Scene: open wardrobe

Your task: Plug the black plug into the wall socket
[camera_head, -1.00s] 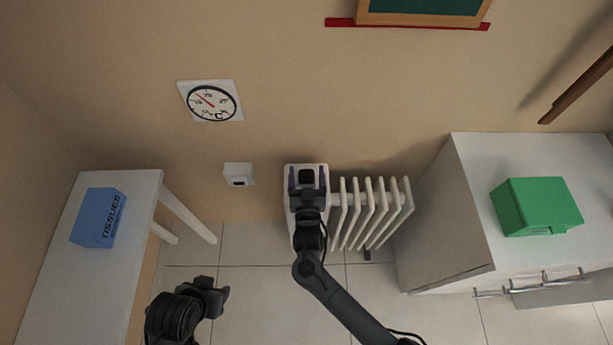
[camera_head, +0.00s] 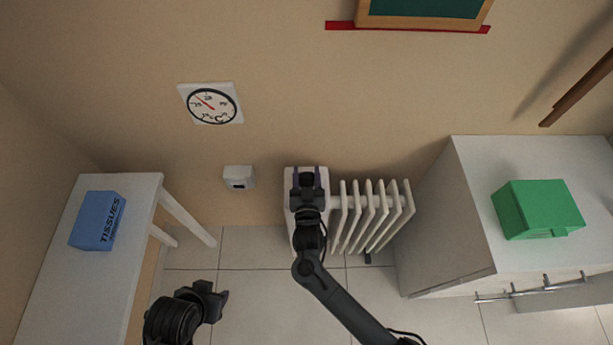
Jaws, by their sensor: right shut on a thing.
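The black plug (camera_head: 306,180) is a small dark block between the two fingers of my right gripper (camera_head: 306,174). My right gripper is shut on it, in front of the white end of the radiator. The wall socket (camera_head: 239,178) is a small white box with a dark opening, low on the wall to the left of the plug. The plug and the socket are apart. My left gripper (camera_head: 214,300) is at the lower left, empty-looking, below the socket in the picture; its finger gap is not clear.
A white radiator (camera_head: 372,215) stands behind and right of my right gripper. A white table (camera_head: 65,282) with a blue tissue box (camera_head: 97,222) is at left. A white cabinet (camera_head: 480,258) with a green box (camera_head: 538,209) is at right. Tiled floor between them is free.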

